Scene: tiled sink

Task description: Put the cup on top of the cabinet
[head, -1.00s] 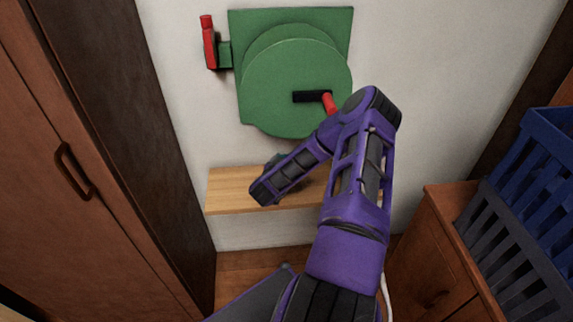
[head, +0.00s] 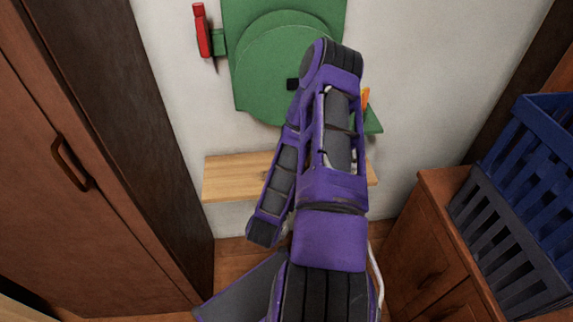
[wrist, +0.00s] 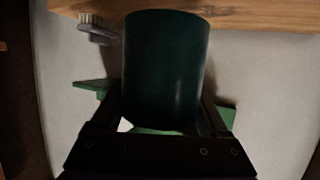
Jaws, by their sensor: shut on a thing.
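The cup (wrist: 166,70) is dark green and fills the middle of the wrist view. My gripper (wrist: 165,108) is shut on it, with one finger on each side. In the head view my purple arm hides the gripper and the cup. A low wooden cabinet (head: 425,240) with drawers stands at the right in the head view. Its top (head: 445,180) is partly taken up by crates. A tall wooden cabinet (head: 70,120) with a handle stands at the left; its top is out of view.
A light wooden shelf (head: 228,178) is on the wall behind my arm. Above it hangs a green round fixture (head: 265,80), with a red-handled part (head: 202,30) beside it. A blue crate (head: 540,140) and a grey crate (head: 510,235) are at the right.

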